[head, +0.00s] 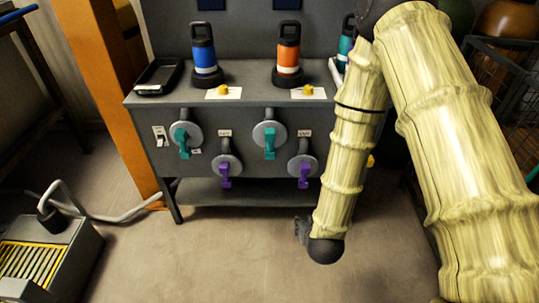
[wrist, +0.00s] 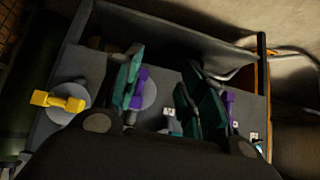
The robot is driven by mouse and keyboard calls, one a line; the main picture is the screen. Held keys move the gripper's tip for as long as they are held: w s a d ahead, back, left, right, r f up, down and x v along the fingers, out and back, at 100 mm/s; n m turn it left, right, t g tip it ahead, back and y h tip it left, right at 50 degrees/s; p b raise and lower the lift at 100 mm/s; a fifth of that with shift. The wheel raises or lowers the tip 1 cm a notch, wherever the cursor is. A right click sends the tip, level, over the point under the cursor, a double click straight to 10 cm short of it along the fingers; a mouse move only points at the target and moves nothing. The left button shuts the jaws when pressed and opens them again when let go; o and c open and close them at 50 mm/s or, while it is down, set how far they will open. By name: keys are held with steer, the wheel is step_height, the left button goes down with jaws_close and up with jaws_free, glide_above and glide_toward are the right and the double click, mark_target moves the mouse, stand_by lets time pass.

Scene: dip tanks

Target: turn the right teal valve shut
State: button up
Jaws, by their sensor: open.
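The right teal valve (head: 270,145) is on the upper part of the grey bench front in the head view, its handle hanging down over a round grey plate. The left teal valve (head: 183,143) is farther left, its handle also down. My gripper (head: 301,232) is low in front of the bench, below and to the right of the right teal valve and apart from it, partly hidden by my arm. In the wrist view my gripper (wrist: 162,68) shows two dark greenish fingers spread apart with nothing held. The right teal valve cannot be clearly made out there.
Purple valves (head: 224,175) (head: 304,175) sit lower on the front; the right one (wrist: 140,88) also shows behind a finger in the wrist view. A yellow valve (wrist: 58,101) is at its left. Blue (head: 205,55) and orange (head: 288,55) bottles stand on top. Floor ahead is clear.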

steer(key=w+a+r+t+b, duration=0.45)
steer(key=w+a+b, duration=0.2)
steer(key=w, duration=0.25)
steer(key=t+b, duration=0.5)
steer(key=b, duration=0.3)
glide_toward(270, 143)
steer(key=shift+g, duration=0.25)
steer(key=w+b, duration=0.1)
steer(key=w, duration=0.4)
steer(key=w+b, duration=0.1)
steer(key=w, duration=0.5)
steer(key=shift+a+r+b, duration=0.15)
steer(key=shift+b, duration=0.2)
steer(key=shift+c, duration=0.2)
steer(key=c, duration=0.7)
